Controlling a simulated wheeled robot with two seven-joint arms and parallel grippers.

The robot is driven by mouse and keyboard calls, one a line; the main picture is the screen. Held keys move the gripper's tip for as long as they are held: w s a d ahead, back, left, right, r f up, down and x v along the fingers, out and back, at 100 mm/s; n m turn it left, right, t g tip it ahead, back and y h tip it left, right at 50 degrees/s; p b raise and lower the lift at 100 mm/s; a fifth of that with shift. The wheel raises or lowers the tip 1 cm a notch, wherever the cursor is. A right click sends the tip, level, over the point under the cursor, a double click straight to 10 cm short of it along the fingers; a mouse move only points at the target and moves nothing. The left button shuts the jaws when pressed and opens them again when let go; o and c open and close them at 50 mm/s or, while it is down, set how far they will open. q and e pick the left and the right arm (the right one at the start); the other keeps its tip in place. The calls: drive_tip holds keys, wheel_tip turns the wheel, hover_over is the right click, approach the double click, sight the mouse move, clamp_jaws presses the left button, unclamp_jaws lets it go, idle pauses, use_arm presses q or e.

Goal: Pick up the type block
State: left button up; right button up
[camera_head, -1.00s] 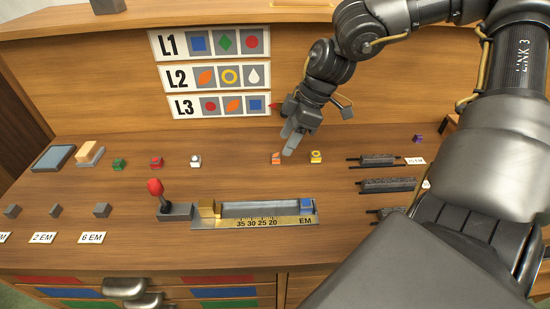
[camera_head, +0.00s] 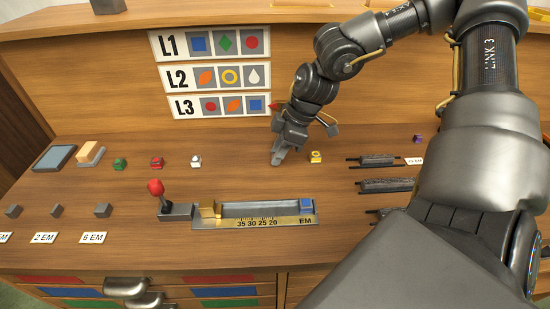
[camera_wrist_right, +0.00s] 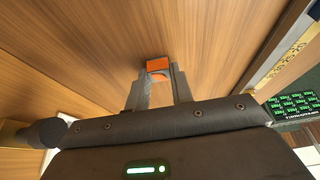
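The orange type block (camera_wrist_right: 158,64) shows in the right wrist view, standing on the wooden desktop at the tips of my right gripper (camera_wrist_right: 157,75). The two fingers are apart, one on each side of the block's near part; I cannot tell whether they touch it. In the head view my right gripper (camera_head: 277,160) points down at the desk and hides the orange block. My left gripper is in neither view.
A yellow block (camera_head: 316,157) stands close to the right of my gripper. White (camera_head: 196,161), red (camera_head: 156,162) and green (camera_head: 119,164) blocks stand to the left. In front lies a brass composing stick (camera_head: 255,222) holding a blue block (camera_head: 307,203). A red-knobbed lever (camera_head: 156,188) stands beside it.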

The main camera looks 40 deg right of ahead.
clamp_jaws()
drive_tip(key=shift+r, duration=0.15)
wheel_tip(320, 180, up, 10)
idle(0.3)
